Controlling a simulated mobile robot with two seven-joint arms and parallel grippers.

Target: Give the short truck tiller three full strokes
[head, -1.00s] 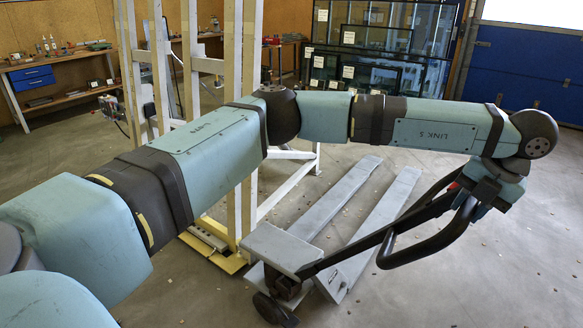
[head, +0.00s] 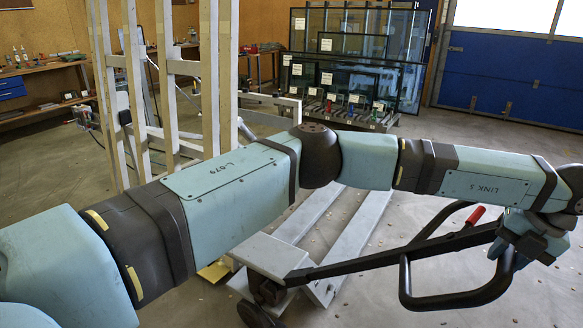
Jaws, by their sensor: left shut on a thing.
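The short truck tiller (head: 400,256) is a black bar with a looped black handle and a red lever (head: 475,215). It slopes low, rising a little to the right from the grey pallet truck (head: 269,250), whose forks run back across the floor. My left gripper (head: 511,241) is shut on the tiller at its handle end. The gripper body hides part of the handle there. My right gripper is not in view.
A pale upright frame (head: 210,80) stands left of the truck, behind my left arm. A rack of dark glass panes (head: 345,70) stands at the back, beside a blue door (head: 500,75). The floor right of the truck is clear.

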